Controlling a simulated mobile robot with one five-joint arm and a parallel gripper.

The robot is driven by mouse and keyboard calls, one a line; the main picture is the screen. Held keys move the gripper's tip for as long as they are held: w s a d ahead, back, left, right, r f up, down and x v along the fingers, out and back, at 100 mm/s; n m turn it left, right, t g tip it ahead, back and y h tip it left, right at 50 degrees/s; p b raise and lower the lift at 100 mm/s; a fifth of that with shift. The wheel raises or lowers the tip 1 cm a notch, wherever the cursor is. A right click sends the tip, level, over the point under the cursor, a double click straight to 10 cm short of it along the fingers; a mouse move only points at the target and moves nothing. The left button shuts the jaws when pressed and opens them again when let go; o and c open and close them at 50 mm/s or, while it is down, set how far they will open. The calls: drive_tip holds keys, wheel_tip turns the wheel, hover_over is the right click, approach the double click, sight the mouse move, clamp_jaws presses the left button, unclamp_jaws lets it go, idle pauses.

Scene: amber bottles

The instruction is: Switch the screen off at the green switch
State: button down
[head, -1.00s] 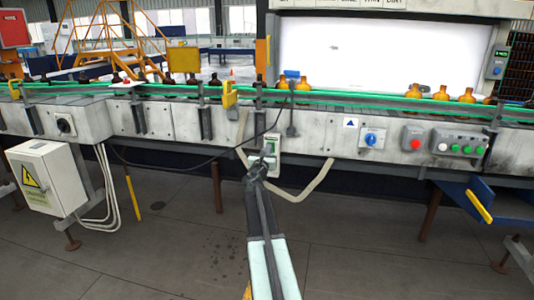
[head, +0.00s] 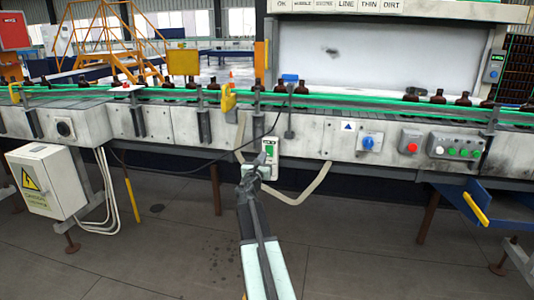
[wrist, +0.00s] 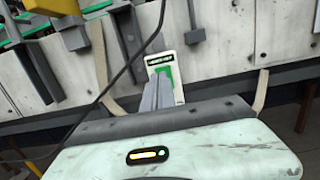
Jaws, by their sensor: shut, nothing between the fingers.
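My gripper (head: 262,162) is shut and empty, just in front of the lower part of the switch plate. In the wrist view my fingers (wrist: 155,95) point at the plate; I cannot tell whether they touch it.
Dark-looking bottles (head: 437,97) stand along the conveyor. A blue knob (head: 369,143), a red button (head: 411,147) and a button box (head: 457,147) are to the right. A black cable (wrist: 120,75) hangs left of the switch. A white warning cabinet (head: 47,180) stands lower left.

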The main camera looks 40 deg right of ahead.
drive_tip(key=v, duration=0.7)
drive_tip(key=shift+r+p, duration=0.3)
drive_tip(key=shift+r, duration=0.5)
drive_tip(key=shift+a, duration=0.15)
